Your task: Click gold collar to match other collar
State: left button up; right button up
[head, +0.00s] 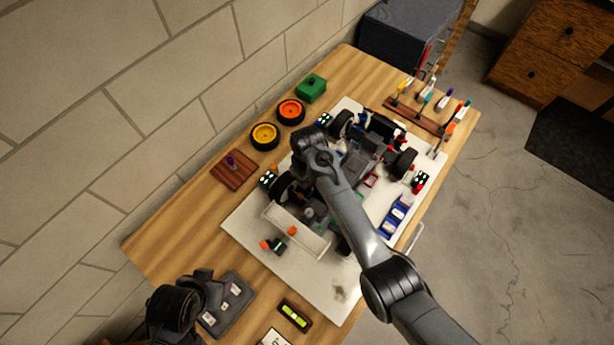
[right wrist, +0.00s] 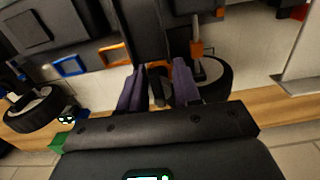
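The black RC car (head: 380,125) stands on a white board (head: 265,240) on the wooden table. My right gripper is over the middle of the car in the head view, its fingers hidden behind the arm. In the right wrist view its purple-grey fingers (right wrist: 158,88) stand apart, with dark car parts between and behind them. An orange-brown piece (right wrist: 197,47) sits around a rod just right of the fingers, apart from them. I cannot tell whether it is a gold collar. My left gripper (head: 206,285) is low at the left, and its fingers are unclear.
A tool rack (head: 418,116) is at the far right edge. A dark tray (head: 230,308) lies beside my left gripper.

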jog(key=shift+c, duration=1.1)
jog(key=shift+r+m+p, duration=0.25)
jog(key=shift+m+p, duration=0.65)
jog(key=shift+p, duration=0.05)
jog(key=shift+f+m, duration=0.15)
jog(key=shift+m, duration=0.55)
jog(key=shift+f, duration=0.1)
jog(key=o, duration=1)
jog(key=shift+o, duration=0.2)
jog(key=shift+p, duration=0.3)
